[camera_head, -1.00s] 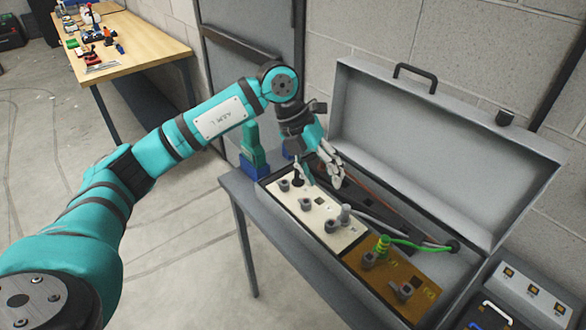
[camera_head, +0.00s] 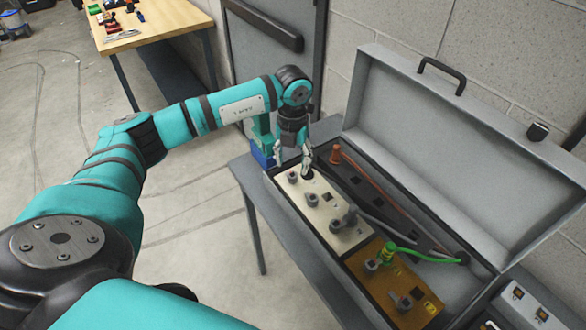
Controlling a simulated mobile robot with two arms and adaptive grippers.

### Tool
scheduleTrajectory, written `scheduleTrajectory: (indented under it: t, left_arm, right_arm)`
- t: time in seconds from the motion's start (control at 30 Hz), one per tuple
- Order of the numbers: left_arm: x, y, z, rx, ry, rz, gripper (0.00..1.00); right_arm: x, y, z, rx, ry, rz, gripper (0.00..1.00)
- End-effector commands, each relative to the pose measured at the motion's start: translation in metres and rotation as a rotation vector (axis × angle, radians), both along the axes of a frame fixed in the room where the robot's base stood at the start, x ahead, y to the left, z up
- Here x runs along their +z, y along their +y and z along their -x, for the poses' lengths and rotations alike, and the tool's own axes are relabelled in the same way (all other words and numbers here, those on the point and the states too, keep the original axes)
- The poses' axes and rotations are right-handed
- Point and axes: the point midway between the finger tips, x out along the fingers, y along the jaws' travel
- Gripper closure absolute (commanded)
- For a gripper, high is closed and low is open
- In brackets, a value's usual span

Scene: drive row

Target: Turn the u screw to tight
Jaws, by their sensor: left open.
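An open grey case (camera_head: 455,140) holds a cream panel (camera_head: 318,217) with several grey screw-like knobs and a black socket. I cannot read the labels, so I cannot tell which knob is the u screw. My left gripper (camera_head: 293,164) is open at the panel's far end. Its fingertips point down close to the end knob (camera_head: 292,177), and I see nothing between them. I cannot tell if a finger touches the panel. Two other knobs (camera_head: 313,199) and (camera_head: 336,226) stand nearer. My right gripper is out of view.
A brown panel (camera_head: 384,287) bears a green connector (camera_head: 387,251) with a green cable, and grey knobs. The raised lid bounds the back. A wooden workbench (camera_head: 165,18) stands far left.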

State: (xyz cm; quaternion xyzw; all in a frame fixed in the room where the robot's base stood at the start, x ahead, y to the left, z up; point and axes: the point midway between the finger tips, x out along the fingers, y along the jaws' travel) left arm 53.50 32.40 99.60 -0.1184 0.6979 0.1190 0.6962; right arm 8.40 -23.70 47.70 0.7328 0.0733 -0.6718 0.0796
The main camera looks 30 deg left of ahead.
Motion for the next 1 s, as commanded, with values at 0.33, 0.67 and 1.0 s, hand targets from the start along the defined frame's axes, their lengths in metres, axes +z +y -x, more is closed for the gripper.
scheduleTrajectory:
  t: [0.33, 0.67, 1.0]
  left_arm:
    - [-0.046, 0.000, 0.000, 0.000, 0.001, 0.001, 0.48]
    - [-0.051, -0.001, 0.000, -0.001, -0.001, 0.001, 0.48]
    - [-0.051, -0.001, 0.000, -0.001, -0.002, 0.002, 0.90]
  right_arm:
    - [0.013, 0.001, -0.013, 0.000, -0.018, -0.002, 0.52]
    - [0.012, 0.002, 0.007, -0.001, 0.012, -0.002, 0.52]
    - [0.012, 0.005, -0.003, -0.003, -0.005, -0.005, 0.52]
